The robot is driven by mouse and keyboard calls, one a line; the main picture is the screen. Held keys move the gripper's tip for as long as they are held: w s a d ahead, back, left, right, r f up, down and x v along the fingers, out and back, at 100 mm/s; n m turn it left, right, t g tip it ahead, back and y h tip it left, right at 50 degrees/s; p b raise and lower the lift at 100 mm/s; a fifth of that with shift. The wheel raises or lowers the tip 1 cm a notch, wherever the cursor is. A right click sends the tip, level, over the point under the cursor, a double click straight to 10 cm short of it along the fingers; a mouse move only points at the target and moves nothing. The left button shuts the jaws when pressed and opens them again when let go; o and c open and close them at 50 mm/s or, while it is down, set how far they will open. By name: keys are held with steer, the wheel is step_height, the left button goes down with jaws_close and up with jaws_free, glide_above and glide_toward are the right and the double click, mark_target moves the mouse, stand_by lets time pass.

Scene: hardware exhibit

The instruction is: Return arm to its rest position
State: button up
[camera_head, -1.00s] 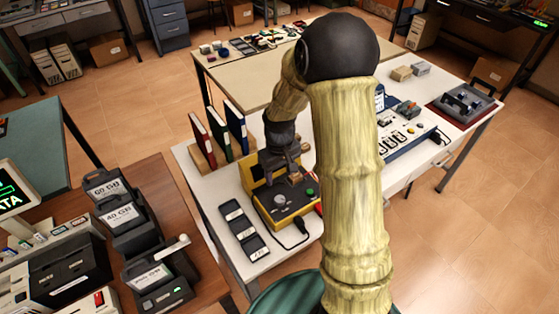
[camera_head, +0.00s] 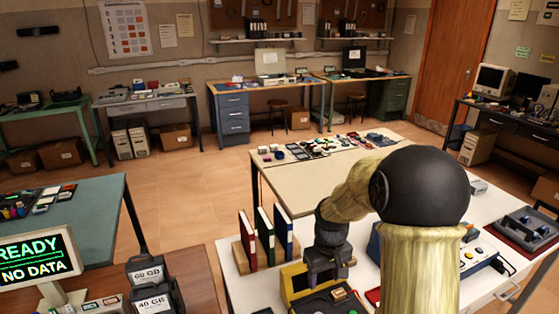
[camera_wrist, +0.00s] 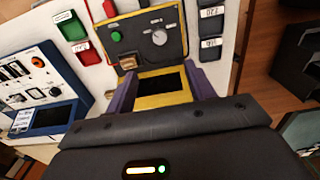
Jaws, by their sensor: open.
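My arm, pale and ribbed with a black ball-shaped joint, reaches over the white table (camera_head: 490,212) in the head view. My dark gripper (camera_head: 328,272) hangs at its end, above a yellow and black device (camera_head: 298,283). In the wrist view, the two purple fingers of my gripper (camera_wrist: 164,92) are spread apart with nothing held. The device (camera_wrist: 150,42) lies beyond them, with its yellow-framed dark screen between them in the picture. I cannot tell the gap from fingers to device. The device's near part is cut off in the head view.
Red, green and blue binders (camera_head: 265,232) stand just left of my gripper. A blue-sided panel (camera_wrist: 40,92) is at the left in the wrist view. A grey tray (camera_head: 528,228) sits at the table's right end. A lit monitor (camera_head: 38,258) stands at far left.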

steer(key=s+r+m+t, duration=0.2)
steer(key=s+r+m, duration=0.1)
steer(key=s, duration=1.1)
steer(key=shift+m, duration=0.3)
